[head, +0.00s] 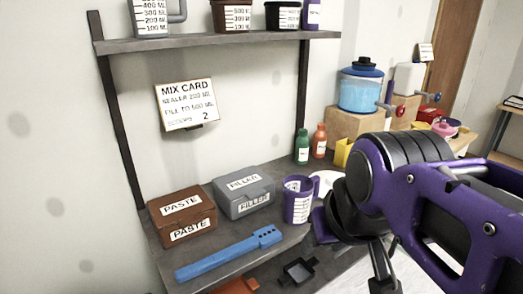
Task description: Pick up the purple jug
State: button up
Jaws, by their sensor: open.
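The purple jug (299,201) stands upright on the grey workbench, right of the grey filler box. It has a white measuring scale on its front. My gripper (347,240) is just right of the jug and lower in the picture, with its dark fingers pointing down and left. It is open, and no object shows between the fingers. My purple and black arm comes in from the right and covers part of the bench. Whether a fingertip touches the jug cannot be told.
A brown paste box (182,215), grey filler box (244,192) and blue tool (229,255) lie to the left. Green (302,147) and orange (320,141) bottles stand behind the jug. A black scoop (298,270) lies in front. A shelf (215,41) hangs above.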

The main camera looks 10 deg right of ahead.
aim_at(302, 198)
jog(key=z, duration=0.25)
jog(key=u, duration=2)
jog(key=z, duration=2)
jog(key=i+l+u, duration=0.35)
jog(key=l, duration=0.25)
jog(key=i+l+u, duration=0.4)
jog(key=l, duration=0.25)
jog(key=k, duration=0.1)
